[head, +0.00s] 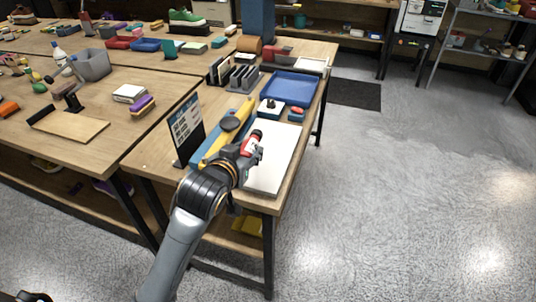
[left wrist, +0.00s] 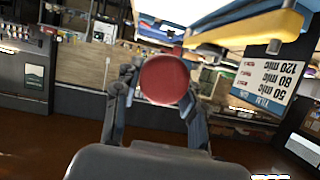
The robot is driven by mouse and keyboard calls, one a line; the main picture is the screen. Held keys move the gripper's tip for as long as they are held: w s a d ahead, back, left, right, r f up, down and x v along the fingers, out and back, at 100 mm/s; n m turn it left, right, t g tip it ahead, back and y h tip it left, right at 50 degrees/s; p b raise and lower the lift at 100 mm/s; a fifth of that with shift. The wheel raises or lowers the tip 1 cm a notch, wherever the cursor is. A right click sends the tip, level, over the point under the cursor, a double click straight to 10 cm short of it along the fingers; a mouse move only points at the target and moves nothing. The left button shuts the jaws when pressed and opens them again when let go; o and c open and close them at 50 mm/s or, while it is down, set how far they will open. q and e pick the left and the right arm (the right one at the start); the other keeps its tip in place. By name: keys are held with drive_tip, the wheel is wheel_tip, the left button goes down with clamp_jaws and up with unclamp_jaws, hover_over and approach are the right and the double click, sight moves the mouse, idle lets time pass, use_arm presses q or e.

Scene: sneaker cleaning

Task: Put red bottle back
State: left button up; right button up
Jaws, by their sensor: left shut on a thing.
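The red bottle (head: 254,136) has a red top and a white label band. It shows in the head view above the near table, by the left edge of a white board. My left gripper (head: 249,149) is shut on it. In the left wrist view the bottle's round red end (left wrist: 165,79) faces the camera between the two fingers of my left gripper (left wrist: 158,98). The lower part of the bottle is hidden by the gripper in the head view. I cannot tell whether the bottle touches anything below. My right gripper is not in view.
The white board (head: 274,158) lies on the near table's right side. A sign (head: 186,127) stands left of a yellow and blue rack (head: 231,128). Beyond are a white box (head: 270,108) with a dark top and a blue tray (head: 291,87). The floor to the right is clear.

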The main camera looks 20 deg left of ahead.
use_arm(q)
drive_tip(key=w, duration=0.2)
drive_tip(key=f, duration=0.1)
drive_tip(key=shift+w+a, duration=0.4)
drive_tip(key=p+x, duration=0.1)
drive_tip(key=x, duration=0.3)
drive_tip(key=shift+w+a+f, duration=0.15)
drive_tip(key=shift+w, duration=0.1)
hover_over(259, 162)
wheel_tip(259, 162, down, 6)
drive_tip(key=shift+s+r, duration=0.15)
drive_tip(key=shift+r, duration=0.05)
drive_tip(key=f, duration=0.3)
drive_tip(key=shift+w, duration=0.25)
drive_tip(key=shift+f, duration=0.5)
drive_tip(key=o, duration=1.3)
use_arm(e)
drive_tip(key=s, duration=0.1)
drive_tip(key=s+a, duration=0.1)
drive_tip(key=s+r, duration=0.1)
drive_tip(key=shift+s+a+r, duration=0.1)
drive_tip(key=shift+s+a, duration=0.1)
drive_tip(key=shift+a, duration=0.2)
